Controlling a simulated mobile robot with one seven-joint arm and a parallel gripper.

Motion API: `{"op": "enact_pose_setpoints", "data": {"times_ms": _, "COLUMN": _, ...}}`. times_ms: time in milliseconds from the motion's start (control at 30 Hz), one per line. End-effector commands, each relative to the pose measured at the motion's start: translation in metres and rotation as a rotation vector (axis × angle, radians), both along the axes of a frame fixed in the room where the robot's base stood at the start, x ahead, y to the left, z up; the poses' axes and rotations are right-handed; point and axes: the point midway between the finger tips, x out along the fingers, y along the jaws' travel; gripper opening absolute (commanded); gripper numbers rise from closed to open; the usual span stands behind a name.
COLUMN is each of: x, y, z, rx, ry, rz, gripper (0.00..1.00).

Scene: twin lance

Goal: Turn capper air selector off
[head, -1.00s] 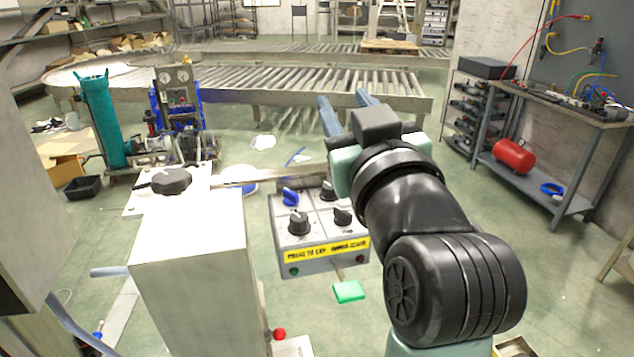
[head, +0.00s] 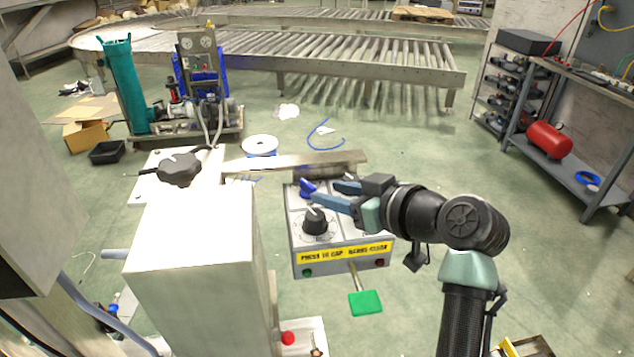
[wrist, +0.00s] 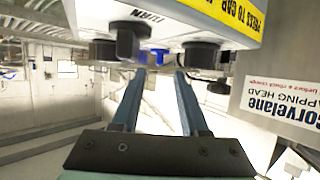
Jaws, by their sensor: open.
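The capper's grey control panel (head: 340,262) stands at the middle in the head view, with a yellow label (head: 345,252) on its front. A blue knob (head: 306,186) is at its back left and a black knob with a white pointer (head: 315,222) is in front of it. Which knob is the air selector cannot be read. My gripper (head: 324,190) is open and empty, its blue fingers reaching left over the panel close to the blue knob. In the upside-down wrist view, the fingers (wrist: 160,74) point at the blue knob (wrist: 158,56), between black knobs. Contact cannot be told. My fingers hide the panel's back right part.
A white capper housing (head: 195,245) stands left of the panel, with a black star knob (head: 180,168) behind it. A metal bar (head: 290,162) runs behind the panel. A green paddle (head: 365,303) sticks out in front. Floor to the right is open.

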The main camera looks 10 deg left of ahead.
Motion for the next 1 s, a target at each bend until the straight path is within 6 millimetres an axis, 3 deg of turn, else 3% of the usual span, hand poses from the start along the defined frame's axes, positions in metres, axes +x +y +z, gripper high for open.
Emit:
{"op": "enact_pose_setpoints", "data": {"times_ms": 267, "x": 0.024, "y": 0.032, "z": -0.015, "rx": 0.000, "ry": 0.002, "rz": 0.001, "gripper": 0.44}}
{"op": "enact_pose_setpoints", "data": {"times_ms": 667, "x": 0.029, "y": 0.038, "z": -0.020, "rx": -0.001, "ry": -0.001, "rz": -0.001, "gripper": 0.44}}
{"op": "enact_pose_setpoints", "data": {"times_ms": 900, "x": 0.029, "y": 0.037, "z": -0.019, "rx": 0.000, "ry": -0.001, "rz": -0.002, "gripper": 0.04}}
{"op": "enact_pose_setpoints", "data": {"times_ms": 1000, "x": 0.029, "y": 0.037, "z": -0.019, "rx": 0.000, "ry": -0.001, "rz": -0.002, "gripper": 0.00}}
